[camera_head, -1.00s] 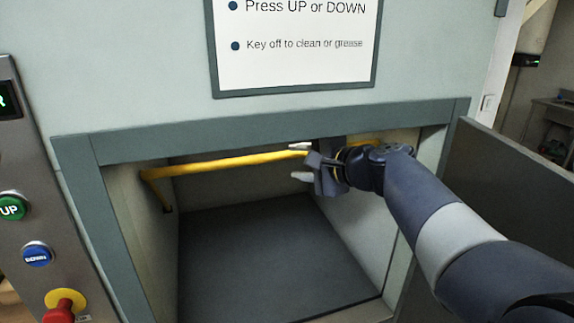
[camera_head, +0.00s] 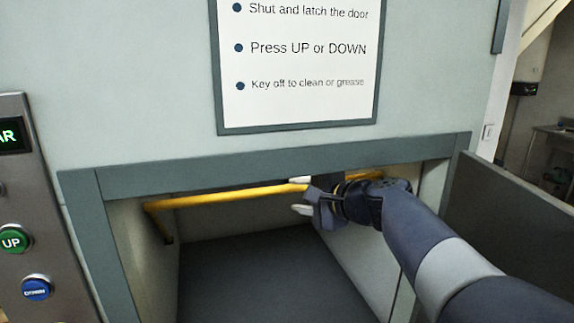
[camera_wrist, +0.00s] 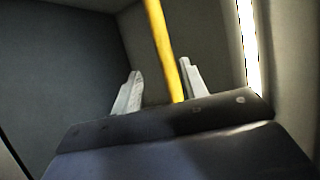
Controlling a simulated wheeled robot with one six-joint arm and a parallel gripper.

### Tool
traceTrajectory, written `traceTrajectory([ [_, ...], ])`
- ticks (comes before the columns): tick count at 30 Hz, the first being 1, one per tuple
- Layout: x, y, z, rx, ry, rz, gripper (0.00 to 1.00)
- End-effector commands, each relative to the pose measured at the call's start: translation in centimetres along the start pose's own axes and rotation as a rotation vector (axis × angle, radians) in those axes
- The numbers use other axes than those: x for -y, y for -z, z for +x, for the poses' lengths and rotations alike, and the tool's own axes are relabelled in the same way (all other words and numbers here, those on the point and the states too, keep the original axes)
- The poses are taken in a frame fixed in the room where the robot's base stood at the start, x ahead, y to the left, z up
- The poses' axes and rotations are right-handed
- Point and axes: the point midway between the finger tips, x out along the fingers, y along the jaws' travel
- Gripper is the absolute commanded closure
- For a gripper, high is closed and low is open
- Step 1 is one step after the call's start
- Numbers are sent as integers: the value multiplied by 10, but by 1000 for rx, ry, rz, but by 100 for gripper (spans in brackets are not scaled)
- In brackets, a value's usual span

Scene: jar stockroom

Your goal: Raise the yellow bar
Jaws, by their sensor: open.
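The yellow bar (camera_head: 225,195) runs across the upper part of the lift opening, just under the frame's top edge, with a bend at its left end. My gripper (camera_head: 300,195) is at the right part of the bar, its pale fingers open and pointing left. In the wrist view the bar (camera_wrist: 162,45) passes through the gap between the open fingers (camera_wrist: 157,92), nearer the right one. The gripper body hides part of the bar. I cannot tell whether a finger touches it.
The opening has a dark floor (camera_head: 265,275) and pale side walls. A control panel with a green UP button (camera_head: 14,240) and blue DOWN button (camera_head: 37,288) stands at left. An open dark door (camera_head: 510,215) is at right. An instruction sign (camera_head: 297,70) hangs above.

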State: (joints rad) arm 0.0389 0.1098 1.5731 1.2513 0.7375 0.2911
Motion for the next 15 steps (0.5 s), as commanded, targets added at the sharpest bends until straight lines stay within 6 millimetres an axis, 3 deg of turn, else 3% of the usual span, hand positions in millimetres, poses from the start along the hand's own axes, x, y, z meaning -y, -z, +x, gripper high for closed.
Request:
traceTrajectory([
  [6, 1, -1, 39, 3, -3, 1, 59],
  [15, 0, -1, 67, 1, 0, 0, 59],
])
